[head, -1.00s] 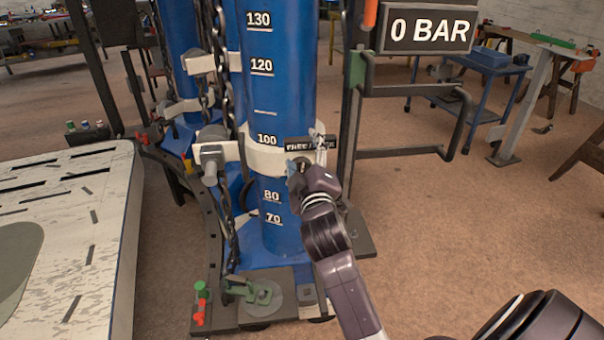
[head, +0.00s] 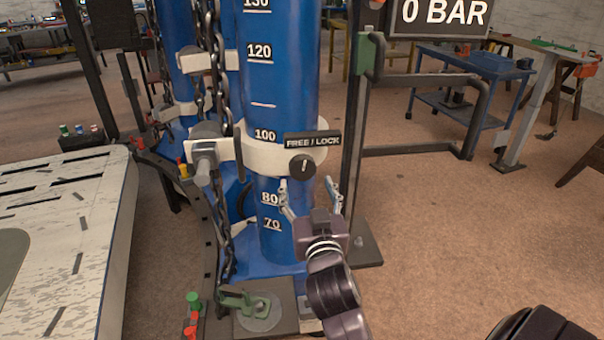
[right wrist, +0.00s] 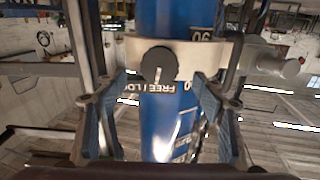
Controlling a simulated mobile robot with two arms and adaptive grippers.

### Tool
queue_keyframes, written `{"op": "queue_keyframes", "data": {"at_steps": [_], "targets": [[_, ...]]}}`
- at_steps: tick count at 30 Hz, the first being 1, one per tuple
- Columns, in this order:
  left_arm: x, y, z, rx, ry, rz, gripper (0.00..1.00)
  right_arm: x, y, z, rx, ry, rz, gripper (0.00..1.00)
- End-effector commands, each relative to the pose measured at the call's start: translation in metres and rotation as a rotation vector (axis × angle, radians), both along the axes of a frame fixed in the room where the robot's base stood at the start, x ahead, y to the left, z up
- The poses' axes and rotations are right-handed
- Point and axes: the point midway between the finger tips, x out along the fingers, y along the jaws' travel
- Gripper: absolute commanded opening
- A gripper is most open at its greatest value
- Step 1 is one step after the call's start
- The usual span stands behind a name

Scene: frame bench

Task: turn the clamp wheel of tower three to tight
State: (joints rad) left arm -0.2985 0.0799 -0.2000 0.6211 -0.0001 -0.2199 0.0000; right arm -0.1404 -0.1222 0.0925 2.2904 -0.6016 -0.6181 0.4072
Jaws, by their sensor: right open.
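A blue tower (head: 283,95) with a white number scale stands in the middle of the head view, with a white collar (head: 260,157) around it near the 100 mark. A FREE / LOCK plate (head: 313,141) sits on the collar, with a round dark knob (head: 302,167) just under it. The knob's pale mark is about upright. No part is labelled as a clamp wheel. My right gripper (head: 311,194) is open and empty, just below the knob and apart from it. In the right wrist view, the knob (right wrist: 158,64) lies beyond and between the spread fingers. My left gripper is not in view.
Chains (head: 217,120) hang left of the tower. A dark post (head: 353,130) with a pipe frame (head: 420,150) stands close on the right, under a 0 BAR sign (head: 443,14). A pale slotted table (head: 80,220) is at left.

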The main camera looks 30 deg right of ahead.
Motion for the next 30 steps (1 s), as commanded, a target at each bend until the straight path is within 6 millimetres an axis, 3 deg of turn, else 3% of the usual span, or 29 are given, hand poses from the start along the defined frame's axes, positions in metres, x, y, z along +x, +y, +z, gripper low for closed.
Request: {"op": "queue_keyframes", "data": {"at_steps": [15,26,30], "targets": [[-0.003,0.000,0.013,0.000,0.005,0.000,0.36,0.062,-0.030,0.001,0.006,-0.002,0.000,0.63],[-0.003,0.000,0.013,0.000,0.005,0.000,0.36,0.069,-0.033,0.000,0.006,-0.002,0.000,0.63],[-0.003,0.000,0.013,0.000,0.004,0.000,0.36,0.069,-0.033,0.000,0.005,-0.003,0.000,0.50]]}}
